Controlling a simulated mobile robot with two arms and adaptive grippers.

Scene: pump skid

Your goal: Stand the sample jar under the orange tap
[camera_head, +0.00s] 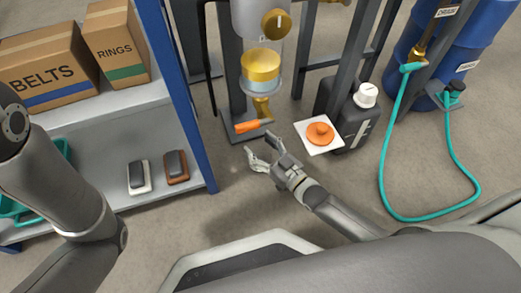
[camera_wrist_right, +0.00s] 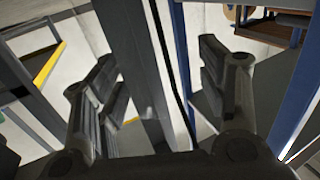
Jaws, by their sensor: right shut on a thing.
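My right gripper (camera_head: 260,148) is just in front of and below the orange tap (camera_head: 252,126), near the floor. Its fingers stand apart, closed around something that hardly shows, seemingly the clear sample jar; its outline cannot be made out. The right wrist view shows the two fingers (camera_wrist_right: 160,95) on either side of a dark post behind them. The orange tap hangs on a brass outlet below a brass-topped sight glass (camera_head: 260,70). An orange lid-like disc (camera_head: 320,132) lies on a white square pad (camera_head: 322,149) to the right. My left gripper is out of view.
A dark bottle with a white cap (camera_head: 366,95) stands beside the pad. A blue drum (camera_head: 480,40) with a teal hose (camera_head: 383,165) is at right. A blue-framed shelf (camera_head: 185,100) with boxes is at left. Dark skid posts stand behind the tap.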

